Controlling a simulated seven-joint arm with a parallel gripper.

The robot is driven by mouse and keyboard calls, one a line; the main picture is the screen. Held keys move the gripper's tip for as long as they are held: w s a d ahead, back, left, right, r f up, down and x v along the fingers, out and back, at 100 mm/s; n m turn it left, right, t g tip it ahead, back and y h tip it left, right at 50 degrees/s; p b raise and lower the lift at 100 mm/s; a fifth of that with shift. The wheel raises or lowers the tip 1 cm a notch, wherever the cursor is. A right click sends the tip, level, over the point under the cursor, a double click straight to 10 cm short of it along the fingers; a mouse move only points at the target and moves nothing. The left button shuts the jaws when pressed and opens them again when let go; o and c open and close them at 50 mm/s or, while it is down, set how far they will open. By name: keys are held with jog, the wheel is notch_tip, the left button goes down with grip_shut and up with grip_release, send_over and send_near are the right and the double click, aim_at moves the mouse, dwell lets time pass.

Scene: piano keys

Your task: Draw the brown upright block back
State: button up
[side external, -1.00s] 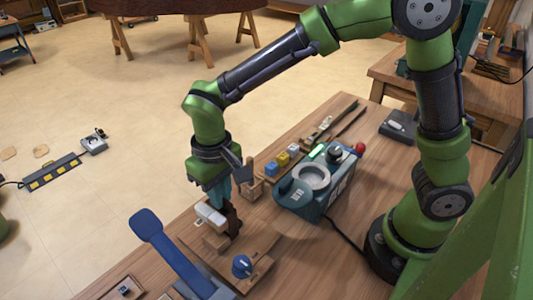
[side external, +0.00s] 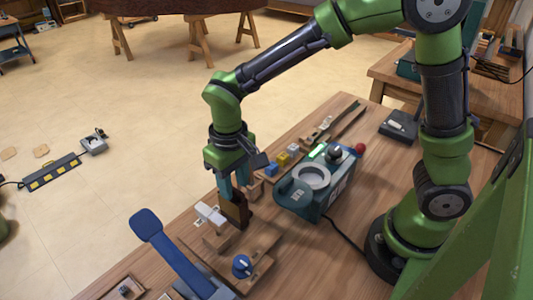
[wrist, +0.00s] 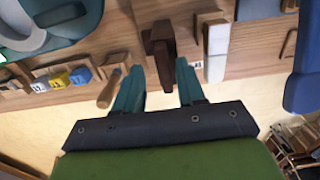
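The dark brown upright block (side external: 236,208) stands on a wooden base on the bench, beside a white piece (side external: 209,214). My gripper (side external: 234,187) points down just above and around the block's top in the side view. In the wrist view the block (wrist: 161,42) shows between and beyond my two teal fingertips (wrist: 160,68). The fingers are spread, with a gap visible on both sides of the block. I cannot tell whether either finger touches it.
A blue-handled lever (side external: 165,245) and a blue knob (side external: 242,265) stand in front. A teal device (side external: 318,190) with a round ring is to the right. Small coloured blocks (side external: 282,160) lie behind. A wooden handle (wrist: 110,87) shows in the wrist view.

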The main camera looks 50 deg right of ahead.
notch_tip(320, 180, up, 17)
dwell(0.5)
jog(key=s+d+f+m+t+y, duration=0.2)
jog(key=s+d+f+m+t, duration=0.1)
jog(key=s+d+t, duration=0.4)
jog(key=s+d+m, duration=0.1)
jog(key=s+d, duration=0.2)
jog(key=d, duration=0.2)
jog(key=shift+s+d+f, duration=0.3)
jog(key=shift+d, duration=0.1)
dwell(0.5)
